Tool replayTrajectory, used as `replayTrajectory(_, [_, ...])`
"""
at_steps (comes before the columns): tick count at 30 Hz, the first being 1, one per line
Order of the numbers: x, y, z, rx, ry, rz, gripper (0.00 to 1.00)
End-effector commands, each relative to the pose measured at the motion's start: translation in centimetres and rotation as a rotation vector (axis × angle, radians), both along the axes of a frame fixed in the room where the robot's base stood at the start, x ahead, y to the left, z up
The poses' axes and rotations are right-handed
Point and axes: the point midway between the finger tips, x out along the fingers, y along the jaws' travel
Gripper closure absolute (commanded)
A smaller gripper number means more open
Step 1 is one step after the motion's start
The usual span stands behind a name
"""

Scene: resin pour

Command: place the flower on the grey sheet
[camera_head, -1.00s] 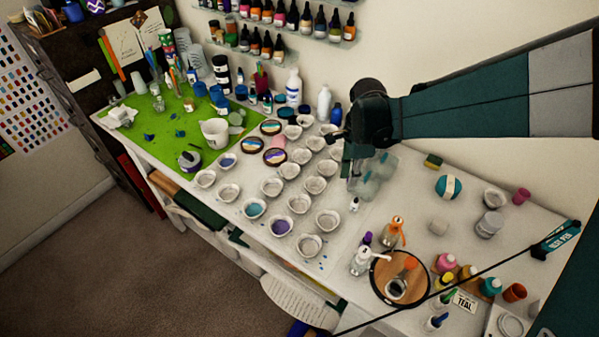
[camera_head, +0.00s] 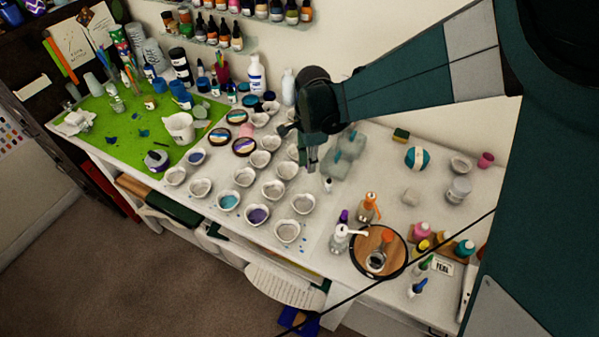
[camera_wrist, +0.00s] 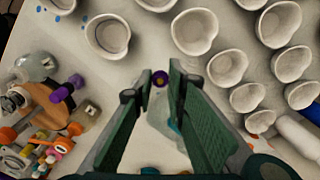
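A small purple flower with a yellow centre (camera_wrist: 160,78) shows between my fingertips in the wrist view. In the head view a small pale upright piece with a dark top (camera_head: 327,184) stands just below and right of my gripper (camera_head: 313,166); it seems to be the same thing. My gripper points down, its two fingers apart in the wrist view (camera_wrist: 161,70), with no clear contact on the flower. A pale sheet (camera_head: 312,236) with blue drips lies under the rows of cups; I cannot tell whether it is the grey sheet.
Several white cups (camera_head: 287,232) stand left of my gripper. Translucent blocks (camera_head: 346,150) stand close on its right. A round wooden board (camera_head: 364,262) with bottles lies in front. A green mat (camera_head: 120,130) covers the left end.

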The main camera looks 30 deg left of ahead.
Motion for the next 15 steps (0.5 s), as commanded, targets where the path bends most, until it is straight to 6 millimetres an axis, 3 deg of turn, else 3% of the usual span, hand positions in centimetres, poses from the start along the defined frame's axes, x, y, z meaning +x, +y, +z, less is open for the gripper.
replayTrajectory(7, [0.1,0.0,-3.3,0.000,0.000,0.000,0.89])
replayTrajectory(15, [0.0,0.0,-4.3,0.000,0.000,0.000,0.89])
